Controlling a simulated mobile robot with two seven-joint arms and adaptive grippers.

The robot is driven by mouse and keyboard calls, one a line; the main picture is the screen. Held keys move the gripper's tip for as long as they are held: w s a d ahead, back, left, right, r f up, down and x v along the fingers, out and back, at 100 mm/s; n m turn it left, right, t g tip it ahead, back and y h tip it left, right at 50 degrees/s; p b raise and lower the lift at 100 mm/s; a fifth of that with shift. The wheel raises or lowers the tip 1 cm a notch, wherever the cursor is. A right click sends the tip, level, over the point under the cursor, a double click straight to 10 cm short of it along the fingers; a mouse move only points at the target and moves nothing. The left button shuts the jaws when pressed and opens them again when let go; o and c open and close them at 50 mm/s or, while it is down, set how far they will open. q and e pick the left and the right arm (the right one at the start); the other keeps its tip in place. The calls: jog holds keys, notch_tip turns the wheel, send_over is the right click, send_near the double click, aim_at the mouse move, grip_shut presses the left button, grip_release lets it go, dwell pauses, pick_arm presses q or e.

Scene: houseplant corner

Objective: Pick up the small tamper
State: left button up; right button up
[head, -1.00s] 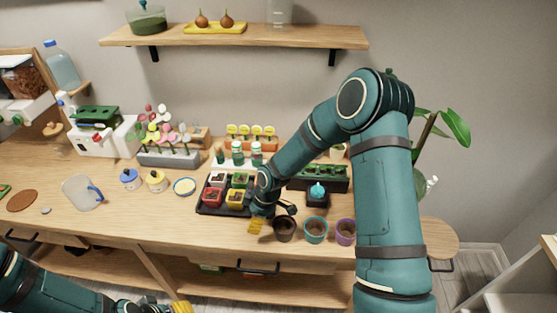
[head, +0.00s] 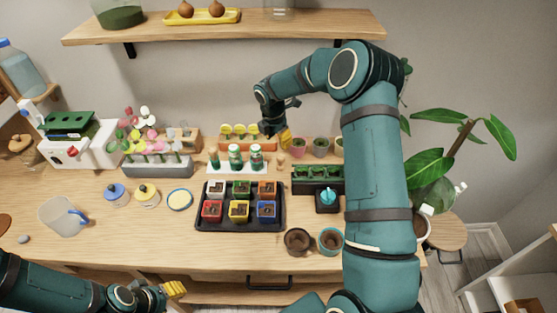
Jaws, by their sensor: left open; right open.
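I cannot tell for sure which piece is the small tamper. Three dark green upright pieces stand on a white holder (head: 238,169) behind the black tray; the left one (head: 213,157) looks the slimmest. My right gripper (head: 284,140) reaches over the back of the bench from the right. It is open, its yellow fingertips to the right of the green pieces and apart from them. My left gripper (head: 175,290) is open and empty at the front edge, low and left.
A black tray (head: 240,227) holds several coloured pots. Two empty pots (head: 298,241) stand at the front right. A teal-topped item (head: 328,196) sits in a black base. Blue (head: 116,194) and yellow (head: 147,195) lidded jars stand left. A leafy plant (head: 440,165) stands right.

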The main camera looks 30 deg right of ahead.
aim_at(280, 157)
jog(key=f, duration=0.5)
jog(key=shift+w+d+f, duration=0.2)
jog(key=shift+d+f, duration=0.05)
jog(key=shift+d, duration=0.1)
jog(key=shift+s+f, duration=0.15)
jog(key=shift+f, duration=0.3)
jog(key=shift+d+f, duration=0.15)
jog(key=shift+f, duration=1)
jog(key=shift+d+f, duration=0.1)
jog(key=shift+f, duration=1.05)
grip_shut()
